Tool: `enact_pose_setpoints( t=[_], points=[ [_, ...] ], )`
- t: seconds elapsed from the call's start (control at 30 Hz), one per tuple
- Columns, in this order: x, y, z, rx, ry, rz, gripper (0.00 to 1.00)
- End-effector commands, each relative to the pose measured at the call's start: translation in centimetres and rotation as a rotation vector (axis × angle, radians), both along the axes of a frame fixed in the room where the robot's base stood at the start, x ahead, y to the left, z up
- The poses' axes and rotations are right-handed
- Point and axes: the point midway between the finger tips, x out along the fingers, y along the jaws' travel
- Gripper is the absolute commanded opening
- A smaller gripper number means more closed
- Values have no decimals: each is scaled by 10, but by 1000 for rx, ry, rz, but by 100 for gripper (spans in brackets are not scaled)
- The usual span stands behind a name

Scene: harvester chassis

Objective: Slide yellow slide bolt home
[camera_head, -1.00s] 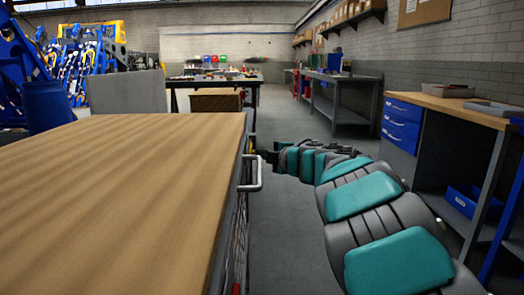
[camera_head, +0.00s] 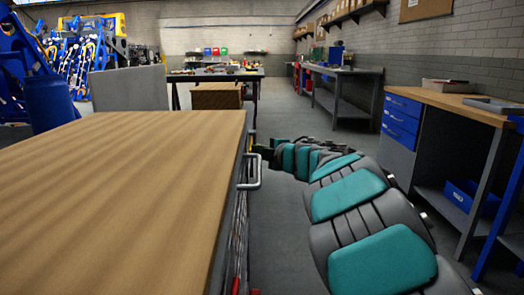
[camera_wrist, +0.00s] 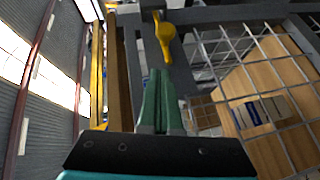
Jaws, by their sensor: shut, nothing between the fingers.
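The yellow slide bolt (camera_wrist: 166,38) shows in the wrist view as a yellow handle hanging from a grey metal frame bar, just beyond my fingertips. My gripper (camera_wrist: 160,85) has its two green fingers pressed together, pointing toward the bar with nothing between them. The fingertips lie a little below and left of the yellow handle in the picture; whether they touch it I cannot tell. In the head view my gripper (camera_head: 261,150) is small and dark beside the far right edge of the wooden-topped cart (camera_head: 120,190).
Wire mesh (camera_wrist: 240,75) fills the right of the wrist view, with a wooden surface behind it. A silver handle (camera_head: 252,172) sticks out from the cart's side. A workbench (camera_head: 460,105) with blue drawers stands at the right. The floor aisle between is clear.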

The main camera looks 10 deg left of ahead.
Motion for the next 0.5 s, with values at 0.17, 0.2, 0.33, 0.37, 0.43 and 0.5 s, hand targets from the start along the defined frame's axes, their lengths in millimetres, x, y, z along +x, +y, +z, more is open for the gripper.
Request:
enact_pose_setpoints(
  t=[0.17, 0.2, 0.33, 0.37, 0.43, 0.5],
  points=[
    [-17, -24, 5, 1, 0, -7, 0],
    [-22, -28, 7, 1, -1, -5, 0],
    [-35, -44, 10, -1, 0, -8, 0],
    [-38, -47, 10, 0, 0, -7, 0],
    [-45, -54, 13, 0, -1, -4, 0],
    [-50, -60, 15, 1, -2, -5, 0]
  ],
)
